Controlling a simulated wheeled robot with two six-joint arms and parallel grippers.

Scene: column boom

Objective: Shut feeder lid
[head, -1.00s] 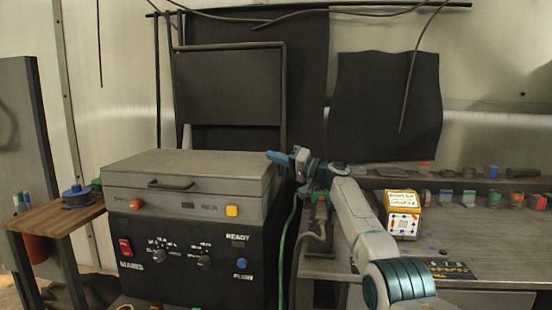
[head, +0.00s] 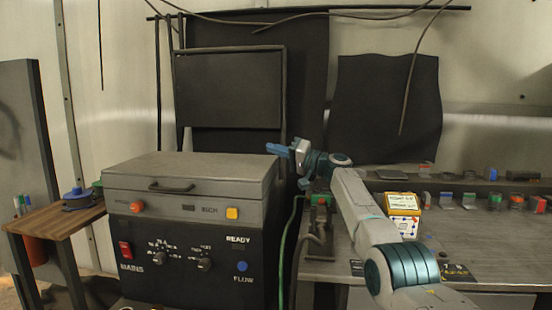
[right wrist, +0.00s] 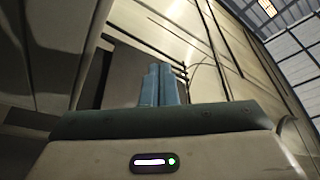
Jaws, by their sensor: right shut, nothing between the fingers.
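The feeder is a dark box (head: 190,280) with a grey upper part and white-lettered controls, at the left in the head view. Its flat grey lid (head: 200,164) lies level on top, with a dark handle (head: 171,187) at the front. No gap shows under the lid's front edge. My right gripper (head: 271,148) is shut and empty, with blue fingers pointing left, at the lid's back right corner and apparently above it. Its closed fingers (right wrist: 158,84) also show in the right wrist view. My left gripper is not in view.
A wooden side table (head: 50,220) with a blue spool (head: 77,197) stands at the left. A metal bench (head: 490,245) at the right holds a yellow-and-white box (head: 403,214) and several small parts. A dark frame with a panel (head: 228,90) rises behind the feeder. A green hose (head: 285,250) hangs beside it.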

